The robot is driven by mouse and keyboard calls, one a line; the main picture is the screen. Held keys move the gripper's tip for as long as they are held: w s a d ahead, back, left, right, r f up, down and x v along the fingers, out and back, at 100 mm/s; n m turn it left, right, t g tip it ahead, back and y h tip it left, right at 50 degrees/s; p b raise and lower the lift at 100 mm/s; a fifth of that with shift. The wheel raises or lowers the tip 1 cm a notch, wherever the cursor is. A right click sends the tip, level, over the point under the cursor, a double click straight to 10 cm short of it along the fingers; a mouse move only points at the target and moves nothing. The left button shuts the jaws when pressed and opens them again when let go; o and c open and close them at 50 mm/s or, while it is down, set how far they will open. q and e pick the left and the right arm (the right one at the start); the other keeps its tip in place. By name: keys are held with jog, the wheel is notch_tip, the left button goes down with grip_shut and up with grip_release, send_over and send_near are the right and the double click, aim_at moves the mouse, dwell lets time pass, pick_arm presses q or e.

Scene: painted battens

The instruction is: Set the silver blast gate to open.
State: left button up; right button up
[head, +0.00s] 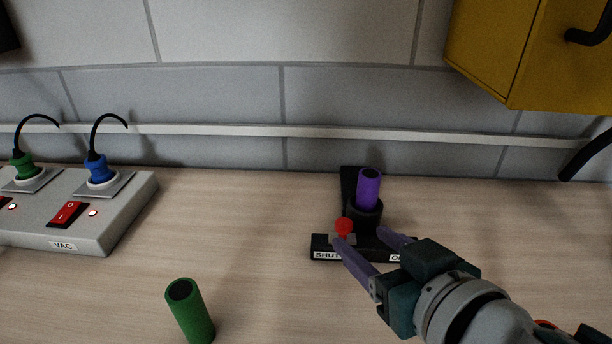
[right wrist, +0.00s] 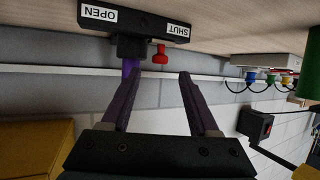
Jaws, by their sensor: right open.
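The blast gate (head: 325,243) is a dark, nearly black base on the bench, with a label SHUT at its left end and a partly covered OPEN label at its right. A red knob (head: 343,226) on a small grey piece stands near the SHUT end. A purple tube (head: 369,188) stands in the black collar behind. My right gripper (head: 362,238) is open, its purple fingers reaching the gate's front from the right. In the right wrist view the red knob (right wrist: 159,54) shows beyond and between the fingertips, apart from both. My left gripper is not in view.
A grey VAC switch box (head: 125,222) with a red switch and green and blue plugs stands at the left. A green tube (head: 191,312) stands at the front. A yellow cabinet (head: 490,50) hangs at upper right. The bench between box and gate is clear.

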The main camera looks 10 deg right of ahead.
aim_at(347, 226)
jog(key=x, duration=0.5)
jog(key=shift+b, duration=0.35)
jog(key=shift+s, duration=0.1)
grip_shut()
dwell(1.0)
